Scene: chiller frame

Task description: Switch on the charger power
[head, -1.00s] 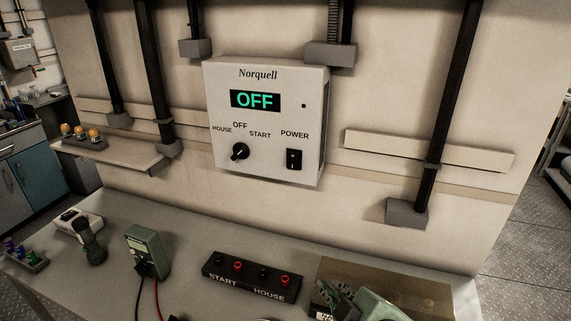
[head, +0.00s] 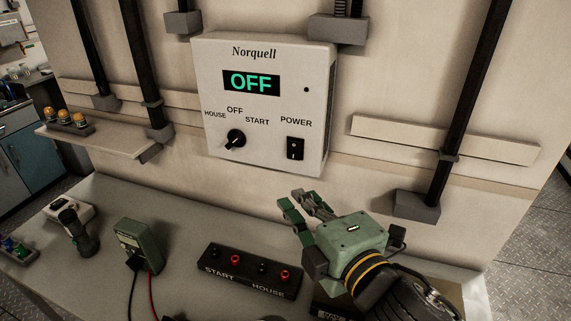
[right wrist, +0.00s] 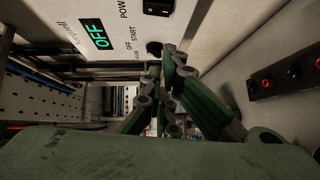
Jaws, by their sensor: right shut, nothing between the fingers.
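The white Norquell charger (head: 262,180) is fixed to the wall, and its display (head: 251,83) reads OFF in green. The black POWER rocker switch (head: 295,148) is at its lower right; the switch also shows at the top of the right wrist view (right wrist: 158,7). The black selector knob (head: 235,139) is at its lower left. My right gripper (head: 300,198) is below and in front of the charger, beneath the POWER switch, apart from it. Its fingers are shut and empty, pointing up and left. My left gripper is not in view.
A terminal block (head: 250,271) marked START and HOUSE lies on the bench (head: 190,235) below the charger. A green meter (head: 137,244) with leads stands left of it. A small shelf (head: 95,143) with orange-topped items is at left. Dark conduits (head: 478,85) run up the wall.

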